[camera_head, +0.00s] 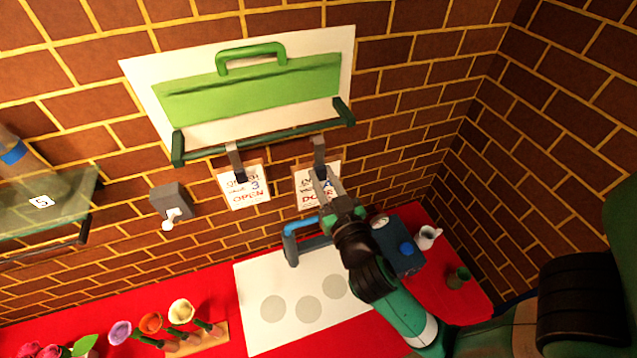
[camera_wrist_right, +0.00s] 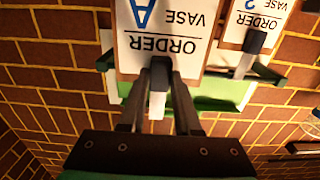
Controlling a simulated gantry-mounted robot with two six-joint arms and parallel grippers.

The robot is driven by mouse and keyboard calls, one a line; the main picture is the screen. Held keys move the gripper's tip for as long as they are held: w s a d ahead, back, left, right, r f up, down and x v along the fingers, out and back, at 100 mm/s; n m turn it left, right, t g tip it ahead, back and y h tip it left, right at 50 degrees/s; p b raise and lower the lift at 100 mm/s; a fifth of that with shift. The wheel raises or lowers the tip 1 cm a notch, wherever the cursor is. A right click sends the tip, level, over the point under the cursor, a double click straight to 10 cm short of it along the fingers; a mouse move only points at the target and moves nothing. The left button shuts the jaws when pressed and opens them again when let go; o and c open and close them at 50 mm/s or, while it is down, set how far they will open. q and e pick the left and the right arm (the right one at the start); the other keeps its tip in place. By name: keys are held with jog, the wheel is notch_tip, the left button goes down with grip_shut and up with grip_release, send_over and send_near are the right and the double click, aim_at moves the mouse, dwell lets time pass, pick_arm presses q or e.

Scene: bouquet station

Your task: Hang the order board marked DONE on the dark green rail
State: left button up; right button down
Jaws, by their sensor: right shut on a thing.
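My right gripper (camera_head: 324,180) is shut on the board's clip and covers part of the card. In the right wrist view the gripper (camera_wrist_right: 158,85) grips below the upside-down board (camera_wrist_right: 180,22). My left gripper is not in view.
A grey wall switch (camera_head: 171,200) is left. Below are a white mat (camera_head: 265,285), a blue-handled thing (camera_head: 300,240), a blue box (camera_head: 400,250), a white jug (camera_head: 428,237) and flowers (camera_head: 150,322).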

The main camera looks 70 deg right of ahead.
aim_at(317, 165)
jog(key=shift+b+x, duration=0.6)
jog(key=shift+x, duration=1.4)
jog(key=shift+w+d+f+b, duration=1.45)
jog(key=shift+w+d+f, duration=0.2)
jog(key=shift+d, duration=0.2)
jog(key=c, duration=0.5)
grip_release()
jog(key=shift+f, duration=0.1)
jog(key=shift+s+a, duration=0.1)
jog(key=shift+s, duration=0.05)
